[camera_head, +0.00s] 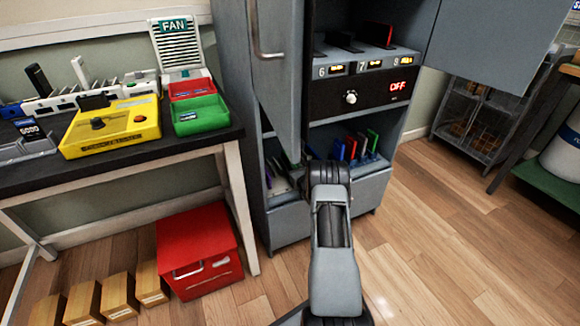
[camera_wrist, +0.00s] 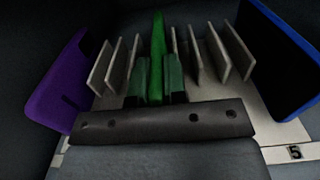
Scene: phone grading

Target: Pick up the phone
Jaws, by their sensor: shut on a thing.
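My gripper (camera_wrist: 158,85) is inside the lower compartment of the grey cabinet. Its two fingers stand on either side of a thin upright green phone (camera_wrist: 158,48) and are shut on it. The phone stands in a slotted light-coloured rack (camera_wrist: 205,92), with empty dividers on both sides. A purple phone (camera_wrist: 62,88) stands to the left and a blue-edged dark phone (camera_wrist: 282,55) to the right. In the head view my arm reaches down into this compartment and hides the fingertips.
The cabinet (camera_head: 283,228) has an open door (camera_head: 500,42) at the right and a panel reading OFF (camera_head: 370,92) above the compartment. A bench at the left holds a yellow device (camera_head: 112,125) and a green tray (camera_head: 200,115). A red box (camera_head: 200,250) sits below.

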